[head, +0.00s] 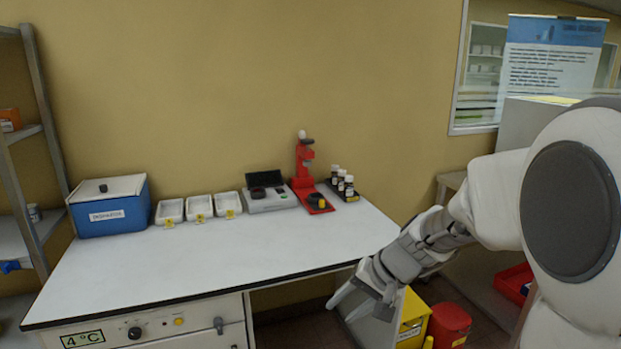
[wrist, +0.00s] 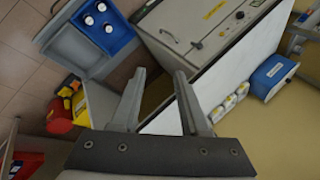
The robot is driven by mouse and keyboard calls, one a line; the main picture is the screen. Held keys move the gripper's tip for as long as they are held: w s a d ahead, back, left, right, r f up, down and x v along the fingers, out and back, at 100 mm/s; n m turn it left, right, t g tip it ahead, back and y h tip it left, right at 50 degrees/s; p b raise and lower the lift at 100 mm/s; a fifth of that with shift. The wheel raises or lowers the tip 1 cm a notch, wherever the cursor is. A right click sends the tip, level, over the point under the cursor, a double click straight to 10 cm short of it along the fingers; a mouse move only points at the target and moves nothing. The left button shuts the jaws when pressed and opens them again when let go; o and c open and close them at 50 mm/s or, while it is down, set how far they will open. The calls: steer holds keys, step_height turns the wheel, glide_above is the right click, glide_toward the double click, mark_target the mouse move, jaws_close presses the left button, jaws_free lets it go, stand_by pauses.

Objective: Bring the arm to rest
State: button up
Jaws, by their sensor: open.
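My gripper (head: 352,300) hangs at the lower right in the head view, in front of the right end of the white table (head: 240,245) and apart from it. Its two fingers are spread and nothing is between them. In the wrist view my gripper (wrist: 160,100) also shows open and empty, with the white tabletop, the cabinet and the floor beyond the fingers. My arm reaches in from the right edge of the head view, bent downward at the wrist.
On the table stand a blue box (head: 110,207), several white trays (head: 199,207), a grey device (head: 268,197), a red stand (head: 306,170) and small bottles (head: 349,186). A yellow bin (head: 412,318) and a red bin (head: 449,326) stand near my gripper. The table's front middle is clear.

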steer(key=s+d+r+n+t+h+p, duration=0.1)
steer(key=s+d+r+n+h, duration=0.1)
steer(key=s+r, duration=0.4)
steer(key=s+d+r+n+t+h+p, duration=0.1)
steer(key=s+d+r, duration=0.4)
steer(key=s, duration=1)
step_height(320, 180, up, 2)
steer(key=shift+d+n+h+p, duration=0.2)
steer(key=shift+n+h+p, duration=0.2)
steer(key=shift+h+p, duration=0.6)
